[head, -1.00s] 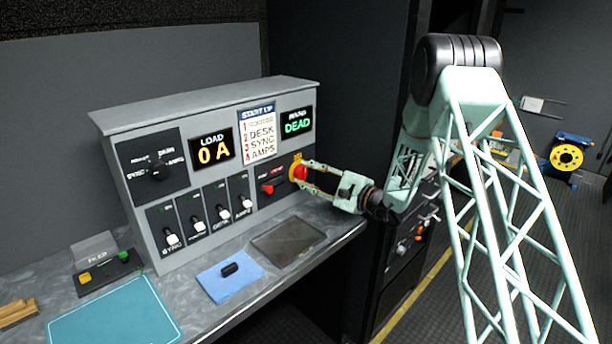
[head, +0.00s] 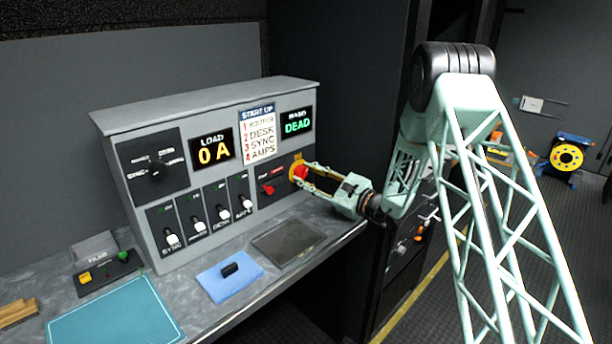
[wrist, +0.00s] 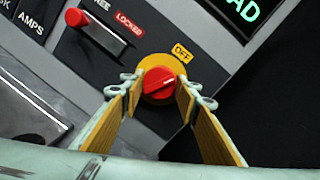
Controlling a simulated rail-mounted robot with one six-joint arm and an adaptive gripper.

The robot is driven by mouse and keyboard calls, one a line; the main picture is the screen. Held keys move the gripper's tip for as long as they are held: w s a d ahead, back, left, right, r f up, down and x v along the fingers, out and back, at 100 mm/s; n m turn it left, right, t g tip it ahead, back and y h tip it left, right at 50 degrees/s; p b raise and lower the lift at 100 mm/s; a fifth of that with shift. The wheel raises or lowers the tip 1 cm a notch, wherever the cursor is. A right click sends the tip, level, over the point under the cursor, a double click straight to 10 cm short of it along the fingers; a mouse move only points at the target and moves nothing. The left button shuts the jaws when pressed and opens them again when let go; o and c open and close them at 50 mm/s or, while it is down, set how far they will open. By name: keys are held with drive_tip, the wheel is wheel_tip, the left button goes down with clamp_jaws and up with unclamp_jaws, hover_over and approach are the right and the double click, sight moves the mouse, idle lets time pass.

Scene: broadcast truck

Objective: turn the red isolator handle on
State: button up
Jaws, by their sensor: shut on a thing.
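In the head view, my gripper (head: 309,174) reaches the console from the right.
A red-knobbed slider (wrist: 100,28) marked FREE and LOCKED sits beside the handle. The MAINS display (head: 297,124) reads DEAD and the LOAD display (head: 212,149) reads 0 A. Several white-tipped switches (head: 197,227) line the console. A dark tray (head: 287,243) lies on the desk below.

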drive_tip(key=m+p, duration=0.2)
drive_tip(key=m, duration=0.5)
drive_tip(key=shift+f+t, duration=0.1)
drive_tip(key=shift+t, duration=0.3)
drive_tip(key=m+p, duration=0.1)
drive_tip(key=m, duration=0.3)
drive_tip(key=shift+s+t, duration=0.1)
drive_tip(key=shift+t, duration=0.2)
drive_tip(key=shift+a+m+t+h+p, duration=0.1)
drive_tip(key=shift+m+t+h+p, duration=0.2)
drive_tip(key=shift+m+p, duration=0.85)
drive_tip(key=shift+m+b, duration=0.45)
drive_tip(key=shift+m, duration=0.1)
drive_tip(key=o, duration=0.9)
drive_tip(key=shift+c, duration=0.2)
drive_tip(key=shift+s, duration=0.15)
drive_tip(key=v, duration=1.2)
